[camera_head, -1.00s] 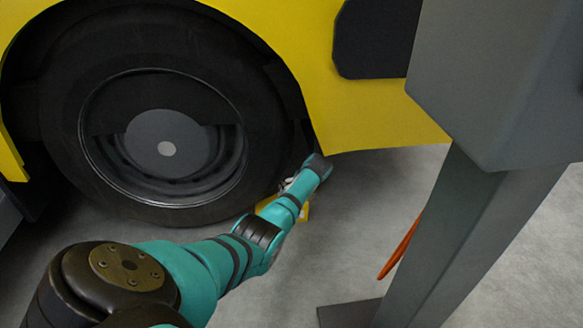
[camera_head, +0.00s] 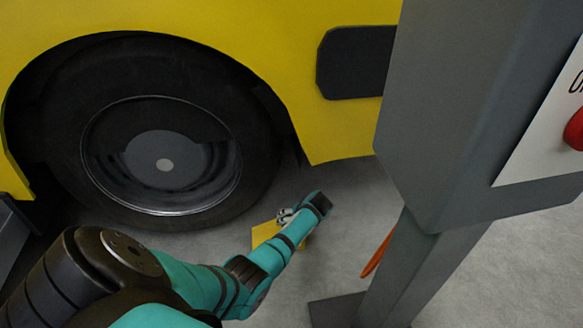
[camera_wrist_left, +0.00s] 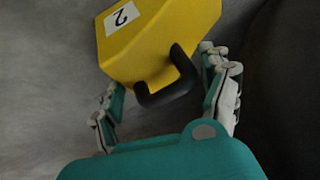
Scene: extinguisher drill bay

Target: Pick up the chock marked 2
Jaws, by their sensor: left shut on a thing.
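The chock marked 2 is a yellow block (camera_wrist_left: 160,45) with a white label reading 2 and a black handle (camera_wrist_left: 168,82) in the left wrist view. My left gripper (camera_wrist_left: 165,95) has one finger on each side of the handle end and is shut on the chock. In the head view the chock (camera_head: 264,234) shows as a yellow patch on or near the floor, right of the wheel and partly hidden by my left gripper (camera_head: 284,216) and forearm. Whether it touches the floor is unclear. My right gripper is not in view.
A large black tyre (camera_head: 60,150) sits under the yellow vehicle body (camera_head: 230,25). A grey post with a box (camera_head: 450,120) stands close on the right, with an orange loop (camera_head: 376,255) beside it. Grey floor (camera_head: 345,195) is open between wheel and post.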

